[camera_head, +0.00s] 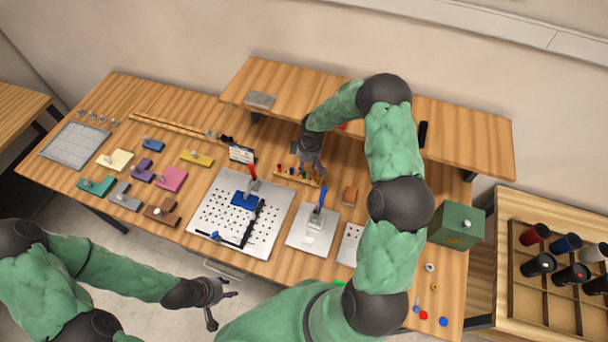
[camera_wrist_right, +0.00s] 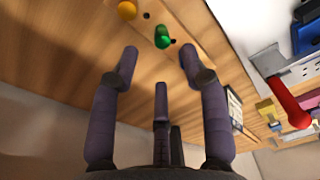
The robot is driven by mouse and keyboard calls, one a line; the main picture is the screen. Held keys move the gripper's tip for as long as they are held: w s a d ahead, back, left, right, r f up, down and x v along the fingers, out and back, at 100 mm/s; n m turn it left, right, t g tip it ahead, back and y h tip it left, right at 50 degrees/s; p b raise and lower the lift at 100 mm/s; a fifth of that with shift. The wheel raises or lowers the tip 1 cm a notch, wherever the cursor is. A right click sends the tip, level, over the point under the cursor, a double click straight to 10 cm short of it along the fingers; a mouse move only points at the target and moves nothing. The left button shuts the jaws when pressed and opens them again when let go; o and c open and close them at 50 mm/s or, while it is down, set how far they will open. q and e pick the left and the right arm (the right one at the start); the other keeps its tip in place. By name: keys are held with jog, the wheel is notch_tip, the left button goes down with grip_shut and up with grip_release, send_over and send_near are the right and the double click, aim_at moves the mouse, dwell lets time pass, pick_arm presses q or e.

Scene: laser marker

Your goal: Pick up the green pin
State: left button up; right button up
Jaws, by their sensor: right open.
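The green pin (camera_wrist_right: 162,36) stands in a wooden pin block (camera_wrist_right: 185,12), with a yellow pin (camera_wrist_right: 127,10) beside it. My right gripper (camera_wrist_right: 159,52) is open and empty. In the head view the right gripper (camera_head: 311,176) is at the pin block (camera_head: 283,175), below the shelf edge, and partly hides the pins. My left gripper (camera_head: 224,305) is spread open and empty in front of the table's front edge.
A raised wooden shelf (camera_head: 465,130) is behind the right gripper. A perforated plate (camera_head: 215,220) with a blue clamp (camera_head: 244,201) and a white fixture with a blue handle (camera_head: 318,213) stand in front of the block. A red handle (camera_wrist_right: 287,102) is at right in the wrist view.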

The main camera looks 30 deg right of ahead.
aim_at(304, 173)
jog(key=f, duration=0.5)
jog(key=shift+a, duration=0.3)
grip_shut()
